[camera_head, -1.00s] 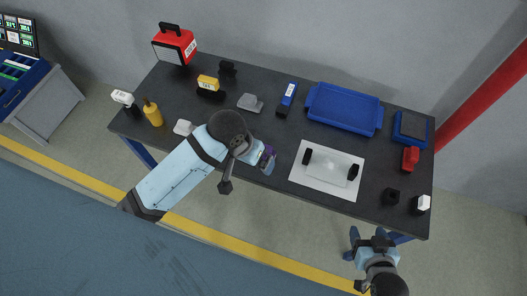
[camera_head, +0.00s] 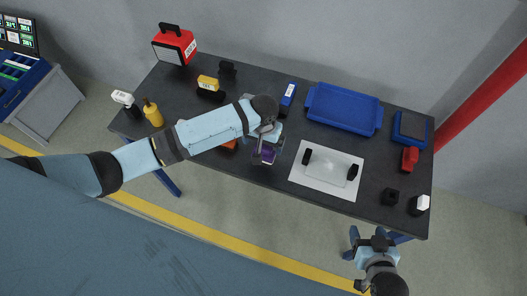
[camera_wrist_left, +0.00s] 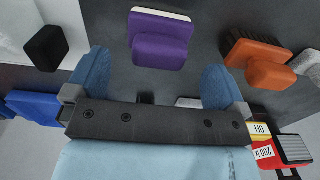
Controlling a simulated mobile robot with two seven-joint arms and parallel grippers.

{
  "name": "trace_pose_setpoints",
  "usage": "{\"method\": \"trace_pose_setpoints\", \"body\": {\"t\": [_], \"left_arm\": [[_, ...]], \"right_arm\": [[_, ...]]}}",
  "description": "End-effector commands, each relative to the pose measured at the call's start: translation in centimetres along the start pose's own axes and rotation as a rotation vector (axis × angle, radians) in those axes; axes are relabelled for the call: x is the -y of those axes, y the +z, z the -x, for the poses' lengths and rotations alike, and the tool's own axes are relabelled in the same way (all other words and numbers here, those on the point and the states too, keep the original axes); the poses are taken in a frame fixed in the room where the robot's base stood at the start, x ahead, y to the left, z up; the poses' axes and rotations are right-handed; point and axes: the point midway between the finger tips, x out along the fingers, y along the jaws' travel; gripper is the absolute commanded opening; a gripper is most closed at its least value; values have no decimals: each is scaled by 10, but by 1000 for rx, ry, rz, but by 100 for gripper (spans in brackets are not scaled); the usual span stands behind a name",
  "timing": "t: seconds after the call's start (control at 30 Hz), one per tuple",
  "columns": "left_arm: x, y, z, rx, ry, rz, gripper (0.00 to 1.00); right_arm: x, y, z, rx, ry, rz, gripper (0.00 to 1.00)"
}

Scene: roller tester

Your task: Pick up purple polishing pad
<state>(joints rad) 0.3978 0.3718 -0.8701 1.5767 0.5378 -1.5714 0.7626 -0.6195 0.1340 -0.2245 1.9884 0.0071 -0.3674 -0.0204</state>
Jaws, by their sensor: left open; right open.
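The purple polishing pad (camera_wrist_left: 160,38) shows in the left wrist view, with a purple handle block and a pale edge along its far side. In the head view the purple pad (camera_head: 264,154) lies near the table's front edge, partly covered by my left gripper (camera_head: 266,146). In the left wrist view my left gripper (camera_wrist_left: 155,80) is open, its two blue fingers spread to either side of the pad's handle, with nothing between them. I cannot tell the exact height above the pad. My right gripper (camera_head: 367,245) is open and empty, off the table's front right edge.
An orange pad (camera_wrist_left: 258,62) lies beside the purple one. A white plate (camera_head: 308,179) with black handles is to the right. A blue tray (camera_head: 345,107) and a blue block (camera_head: 287,97) stand behind.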

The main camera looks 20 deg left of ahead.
Motion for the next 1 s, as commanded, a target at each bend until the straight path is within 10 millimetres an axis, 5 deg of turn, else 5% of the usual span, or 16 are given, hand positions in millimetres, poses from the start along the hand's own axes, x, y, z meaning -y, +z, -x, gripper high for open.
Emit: {"method": "trace_pose_setpoints", "body": {"t": [0.5, 0.77, 1.0], "left_arm": [[0, 2, -56, 0, 0, -1, 100], [0, 2, -59, -2, 1, -1, 100], [0, 2, -59, -2, 1, -1, 54]], "right_arm": [[-2, -7, 4, -3, 4, 1, 64], [-2, -6, 4, 0, 5, 0, 64], [-2, -5, 4, 1, 5, 0, 64]]}}
